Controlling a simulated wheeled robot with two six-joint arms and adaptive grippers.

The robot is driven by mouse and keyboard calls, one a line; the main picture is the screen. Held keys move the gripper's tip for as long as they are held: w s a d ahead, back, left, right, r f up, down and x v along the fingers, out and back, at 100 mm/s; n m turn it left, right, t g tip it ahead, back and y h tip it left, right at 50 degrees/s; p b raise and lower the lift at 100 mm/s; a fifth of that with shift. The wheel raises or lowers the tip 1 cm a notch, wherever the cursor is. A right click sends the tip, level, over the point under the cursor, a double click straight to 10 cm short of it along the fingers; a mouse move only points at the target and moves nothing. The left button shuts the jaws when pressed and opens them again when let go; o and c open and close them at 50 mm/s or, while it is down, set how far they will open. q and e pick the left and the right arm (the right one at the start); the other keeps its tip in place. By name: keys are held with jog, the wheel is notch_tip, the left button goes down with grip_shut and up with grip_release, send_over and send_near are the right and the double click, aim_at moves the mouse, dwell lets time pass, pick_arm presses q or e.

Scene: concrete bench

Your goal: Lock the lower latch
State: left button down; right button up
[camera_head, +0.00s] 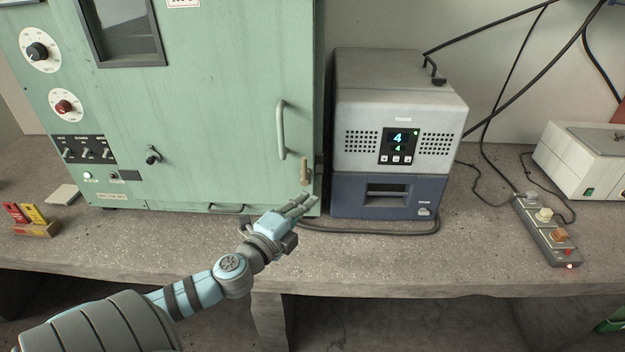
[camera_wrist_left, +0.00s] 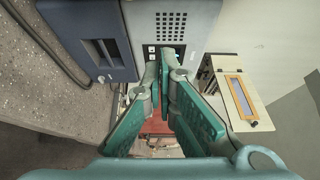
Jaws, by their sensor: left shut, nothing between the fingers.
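The green cabinet (camera_head: 215,110) stands at the left of the bench, its door closed as far as I can see. Low on its right edge is a small tan latch lever (camera_head: 304,171), standing roughly upright below the pale door handle (camera_head: 281,128). My left gripper (camera_head: 308,200) is shut and empty, its tips just below the lever in the head view; I cannot tell whether they touch anything. In the left wrist view its fingers (camera_wrist_left: 165,60) come together in front of the grey-blue device. The latch is not visible there. My right gripper is not in view.
The grey-blue device (camera_head: 390,130) stands close to the right of the cabinet, with a black cable (camera_head: 380,231) along its front. A power strip (camera_head: 548,230) and a white box (camera_head: 580,160) are further right. The bench front (camera_head: 180,240) is mostly clear.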

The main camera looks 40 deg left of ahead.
aim_at(305, 167)
pick_arm(q)
jog(key=shift+r, duration=0.2)
jog(key=shift+w, duration=0.1)
jog(key=w+a+p, duration=0.1)
jog(key=w+p, duration=0.3)
jog(key=w, duration=0.6)
jog(key=s+a+b, duration=0.1)
jog(key=a, duration=0.1)
jog(key=s+a+b, duration=0.1)
jog(key=shift+a, duration=0.4)
jog(key=shift+d, duration=0.1)
